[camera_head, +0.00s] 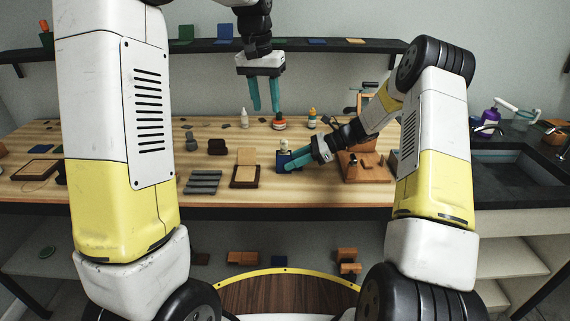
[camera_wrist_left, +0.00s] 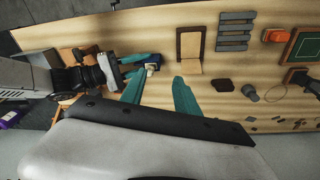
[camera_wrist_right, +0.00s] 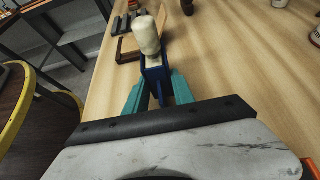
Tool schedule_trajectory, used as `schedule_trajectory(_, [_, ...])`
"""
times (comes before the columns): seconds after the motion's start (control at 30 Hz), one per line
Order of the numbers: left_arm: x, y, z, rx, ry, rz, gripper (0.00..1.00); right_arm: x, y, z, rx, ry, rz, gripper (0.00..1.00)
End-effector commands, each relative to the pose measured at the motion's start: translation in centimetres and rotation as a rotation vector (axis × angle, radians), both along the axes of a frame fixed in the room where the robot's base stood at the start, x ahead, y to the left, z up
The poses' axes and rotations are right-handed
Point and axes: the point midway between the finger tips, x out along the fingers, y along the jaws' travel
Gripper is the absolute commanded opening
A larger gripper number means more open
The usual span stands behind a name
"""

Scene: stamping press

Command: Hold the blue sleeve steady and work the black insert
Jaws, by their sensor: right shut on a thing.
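The blue sleeve (camera_head: 283,157) stands on the wooden table with a cream rounded piece (camera_wrist_right: 147,36) at its top end. My right gripper (camera_head: 290,164) is shut on the sleeve, with its teal fingers on either side of the blue body (camera_wrist_right: 155,73) in the right wrist view. My left gripper (camera_head: 266,107) hangs above the table, behind and higher than the sleeve, pointing down. Its teal fingers are apart with nothing between them. I cannot make out the black insert for certain in any view.
A brown press (camera_head: 364,164) stands right of the sleeve. A framed tan block (camera_head: 245,172) and a grey slatted piece (camera_head: 203,182) lie to the left. A red-and-dark bottle (camera_head: 279,122) and a white bottle (camera_head: 245,118) stand behind. A sink (camera_head: 510,170) is at the far right.

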Motion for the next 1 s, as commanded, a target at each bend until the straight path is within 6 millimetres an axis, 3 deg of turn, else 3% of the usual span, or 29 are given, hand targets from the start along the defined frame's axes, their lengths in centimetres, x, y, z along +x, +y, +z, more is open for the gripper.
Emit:
schedule_trajectory(0.1, [2.5, -2.1, -2.4, 0.038, 0.044, -0.034, 0.37, -0.2, -0.1, -0.5, -0.007, 0.006, 0.0, 0.0])
schedule_trajectory(0.3, [4.7, -4.1, -4.9, 0.078, 0.083, -0.067, 0.37, -0.2, -0.1, -0.5, -0.008, 0.007, 0.0, 0.0])
schedule_trajectory(0.57, [5.3, -4.7, -6.5, 0.09, 0.096, -0.076, 0.37, -0.2, -0.1, -0.6, -0.008, 0.007, 0.0, 0.0])
schedule_trajectory(1.0, [5.2, -4.6, -12.4, 0.089, 0.096, -0.075, 0.37, -0.2, -0.2, -0.7, -0.009, 0.008, 0.0, 0.0])
